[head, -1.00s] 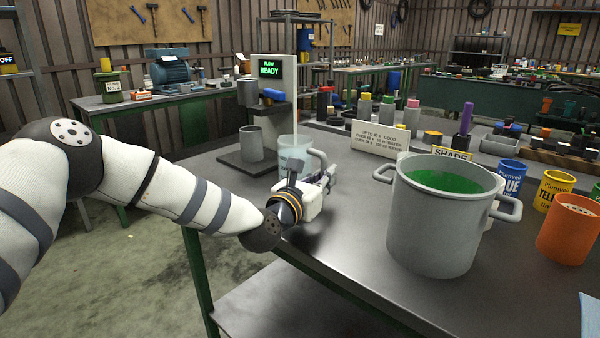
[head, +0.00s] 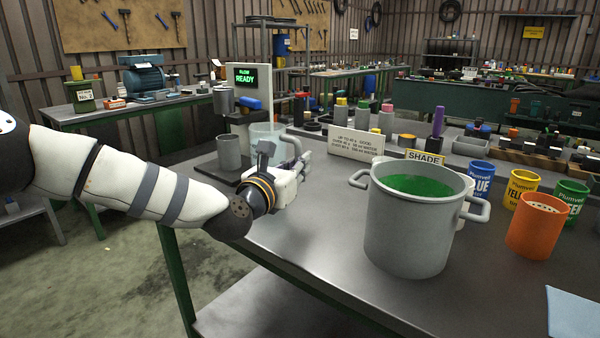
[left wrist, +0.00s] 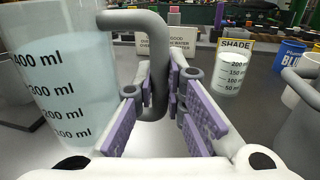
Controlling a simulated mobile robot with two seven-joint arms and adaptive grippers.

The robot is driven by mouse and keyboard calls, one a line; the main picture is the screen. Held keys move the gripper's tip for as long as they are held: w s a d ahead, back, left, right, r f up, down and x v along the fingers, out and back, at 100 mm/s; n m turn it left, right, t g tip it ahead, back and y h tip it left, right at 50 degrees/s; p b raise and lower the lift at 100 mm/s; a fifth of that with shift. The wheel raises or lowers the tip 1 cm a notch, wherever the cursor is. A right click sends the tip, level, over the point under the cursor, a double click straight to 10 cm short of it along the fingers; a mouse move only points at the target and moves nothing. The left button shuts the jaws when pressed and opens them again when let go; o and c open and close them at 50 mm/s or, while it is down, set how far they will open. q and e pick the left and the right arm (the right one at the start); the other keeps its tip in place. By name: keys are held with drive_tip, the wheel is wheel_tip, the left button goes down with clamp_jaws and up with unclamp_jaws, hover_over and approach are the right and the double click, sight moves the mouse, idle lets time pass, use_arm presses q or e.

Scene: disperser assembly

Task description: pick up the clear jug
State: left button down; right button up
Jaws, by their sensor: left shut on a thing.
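The clear jug (head: 265,136) holds pale bluish liquid and has a grey handle. It is upright and appears raised a little above the table, in front of the dispenser. In the left wrist view the jug (left wrist: 62,85) fills the left side, with the liquid near its 400 ml mark. My left gripper (head: 289,172) is shut on the jug's handle (left wrist: 155,62), which sits between the purple finger pads. The jug's base is partly hidden by the gripper in the head view. My right gripper is not in view.
The dispenser (head: 247,76) reads READY, with a grey cup (head: 229,152) on its base. A large grey pot (head: 408,235) of green liquid stands to the right. A small measuring beaker (left wrist: 230,75) stands by the SHADE sign. Paint tins (head: 525,188) are farther right.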

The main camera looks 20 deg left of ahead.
use_arm(q)
drive_tip(key=s+r, duration=0.1)
drive_tip(key=r, duration=0.1)
drive_tip(key=s+r, duration=0.1)
drive_tip(key=r, duration=0.1)
drive_tip(key=shift+s+p, duration=0.35)
drive_tip(key=shift+s, duration=0.05)
drive_tip(key=p, duration=0.1)
approach(299, 146)
drive_tip(key=shift+s+d+r, duration=0.2)
drive_tip(key=shift+s+r, duration=0.05)
drive_tip(key=shift+r, duration=0.4)
drive_tip(key=shift+s+d+r, duration=0.2)
drive_tip(key=shift+s+r, duration=0.05)
drive_tip(key=shift+r, duration=0.35)
drive_tip(key=shift+s+d+r, duration=0.25)
drive_tip(key=shift+r, duration=0.4)
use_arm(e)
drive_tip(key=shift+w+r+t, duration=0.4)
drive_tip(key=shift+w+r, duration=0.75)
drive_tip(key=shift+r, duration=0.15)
